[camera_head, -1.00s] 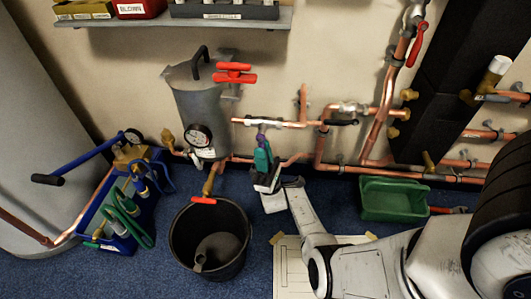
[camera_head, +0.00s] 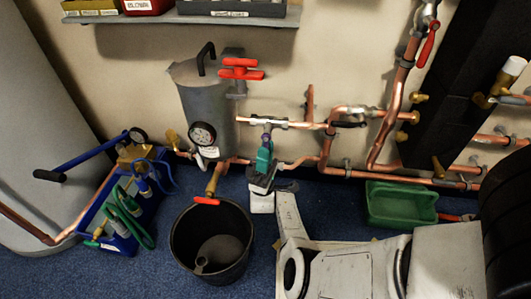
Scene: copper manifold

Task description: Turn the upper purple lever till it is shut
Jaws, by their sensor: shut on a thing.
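The upper purple lever (camera_head: 266,132) sits on a valve in the short upper copper pipe (camera_head: 290,123), right of the grey tank. Its visible part points down from the valve, roughly across the pipe. My gripper (camera_head: 265,147), with teal fingers, is just below the valve and shut on the lever. The fingers hide the lever's lower part. My pale wrist and arm come up from the lower right.
A grey tank (camera_head: 205,110) with a red handle (camera_head: 241,69) and a gauge stands left of the lever. A black bucket (camera_head: 212,240) stands in front. A black-handled valve (camera_head: 349,124) and a green tray (camera_head: 401,204) are to the right.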

